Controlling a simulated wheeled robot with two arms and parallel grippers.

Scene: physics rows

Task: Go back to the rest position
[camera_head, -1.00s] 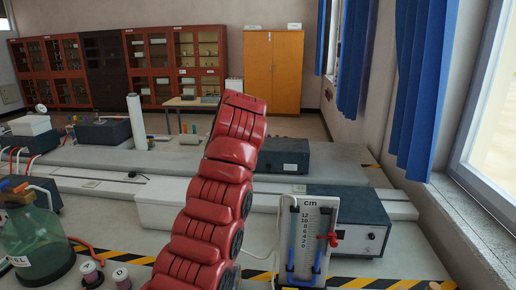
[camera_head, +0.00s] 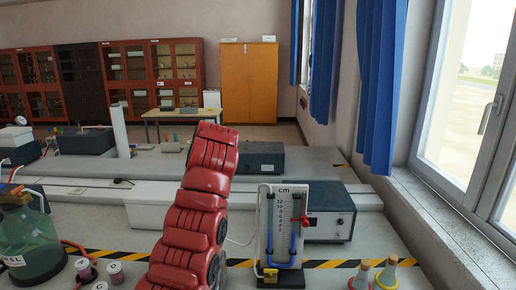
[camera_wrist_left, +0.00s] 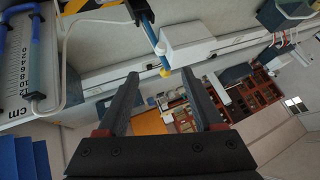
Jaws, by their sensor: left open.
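My left gripper (camera_wrist_left: 165,90) shows in the left wrist view with its two dark fingers apart and nothing between them. The wrist picture is turned, so the room appears tilted and upside down behind the fingers. A red segmented arm of mine (camera_head: 195,215) rises from the bottom middle of the head view; no gripper shows on it there. My right gripper is in neither view.
A cm-scale manometer (camera_head: 284,230) stands right of the red arm, before a grey box (camera_head: 330,215). A green bottle (camera_head: 30,245) and spools are at lower left. Small flasks (camera_head: 387,273) stand at lower right. A window (camera_head: 470,110) is on the right.

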